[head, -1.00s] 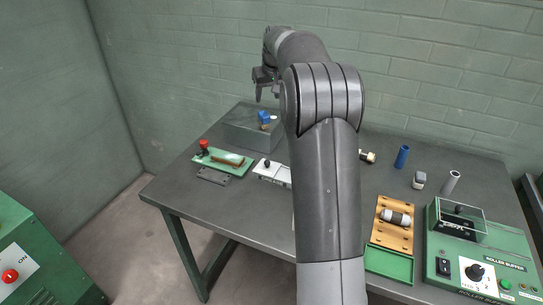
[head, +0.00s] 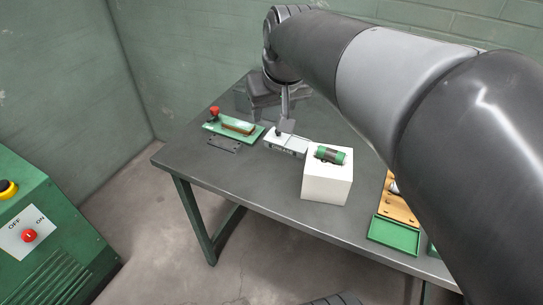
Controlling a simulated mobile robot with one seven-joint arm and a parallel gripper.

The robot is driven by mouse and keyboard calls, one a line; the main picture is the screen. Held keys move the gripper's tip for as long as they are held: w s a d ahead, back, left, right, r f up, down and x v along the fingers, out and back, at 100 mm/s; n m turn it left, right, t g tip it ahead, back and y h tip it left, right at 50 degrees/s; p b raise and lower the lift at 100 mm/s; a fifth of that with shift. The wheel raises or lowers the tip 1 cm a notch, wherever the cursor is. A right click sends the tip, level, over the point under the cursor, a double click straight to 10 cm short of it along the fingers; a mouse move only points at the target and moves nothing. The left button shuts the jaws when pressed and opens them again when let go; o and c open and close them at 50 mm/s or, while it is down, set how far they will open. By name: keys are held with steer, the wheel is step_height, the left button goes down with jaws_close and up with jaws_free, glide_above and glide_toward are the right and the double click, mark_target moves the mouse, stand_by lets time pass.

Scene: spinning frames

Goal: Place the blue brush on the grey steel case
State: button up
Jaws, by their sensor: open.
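The grey steel case (head: 241,102) stands at the back left of the table, mostly hidden behind my wrist and gripper. No blue brush shows in the head view now; the top of the case is largely covered by my arm. My gripper (head: 286,124) is open, pointing down above the white tray-like fixture (head: 286,143), in front of the case. I cannot tell whether it touches the fixture, and I see nothing held between its fingers.
A white block (head: 327,187) carries a green and dark roller (head: 330,154) near the front edge. A green tray (head: 394,236) lies at right. My arm covers the table's right side.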

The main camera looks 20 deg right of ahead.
steer(key=s+a+f, duration=0.2)
steer(key=s+f, duration=0.5)
steer(key=s, duration=0.6)
steer(key=shift+s, duration=0.2)
steer(key=shift+a, duration=0.1)
stand_by(0.4)
